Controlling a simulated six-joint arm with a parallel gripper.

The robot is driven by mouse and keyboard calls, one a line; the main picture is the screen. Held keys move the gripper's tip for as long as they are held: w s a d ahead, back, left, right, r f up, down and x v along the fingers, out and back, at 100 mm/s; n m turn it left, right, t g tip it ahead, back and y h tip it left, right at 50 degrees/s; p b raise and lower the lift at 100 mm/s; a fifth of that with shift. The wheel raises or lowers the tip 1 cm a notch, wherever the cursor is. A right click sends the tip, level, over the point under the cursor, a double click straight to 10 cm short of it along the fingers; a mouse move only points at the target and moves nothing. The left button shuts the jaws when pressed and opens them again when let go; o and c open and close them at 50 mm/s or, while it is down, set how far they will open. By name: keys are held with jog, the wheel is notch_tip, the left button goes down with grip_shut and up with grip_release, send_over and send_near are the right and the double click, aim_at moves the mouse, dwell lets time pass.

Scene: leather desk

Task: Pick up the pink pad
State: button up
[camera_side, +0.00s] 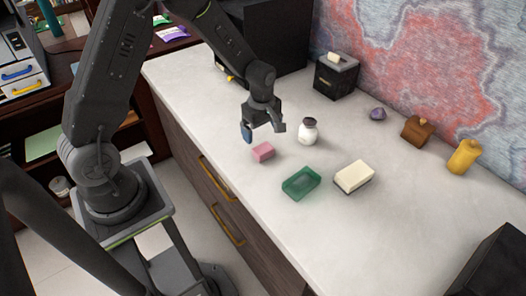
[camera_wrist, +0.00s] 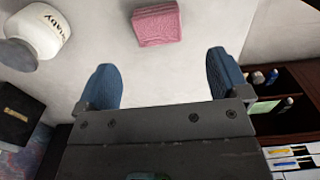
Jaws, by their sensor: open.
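The pink pad (camera_side: 263,152) is a small block lying on the pale countertop, near the front edge. In the wrist view the pink pad (camera_wrist: 157,25) is at the top middle, ahead of the fingertips and between their lines. My gripper (camera_side: 264,134) hangs above the counter, just behind and above the pad, apart from it. In the wrist view my gripper (camera_wrist: 163,78) shows two blue-padded fingers spread wide with nothing between them.
A white jar (camera_side: 308,132) with a dark lid stands close right of my gripper. A green tray (camera_side: 300,184) and a cream block (camera_side: 353,176) lie to the right of the pad. A black tissue box (camera_side: 336,76) stands at the back.

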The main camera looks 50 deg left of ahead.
aim_at(263, 148)
notch_tip(263, 148, down, 8)
jog(key=shift+w+d+f, duration=0.1)
jog(key=shift+d, duration=0.05)
dwell(0.4)
jog(key=shift+c, duration=0.3)
jog(key=c, duration=0.9)
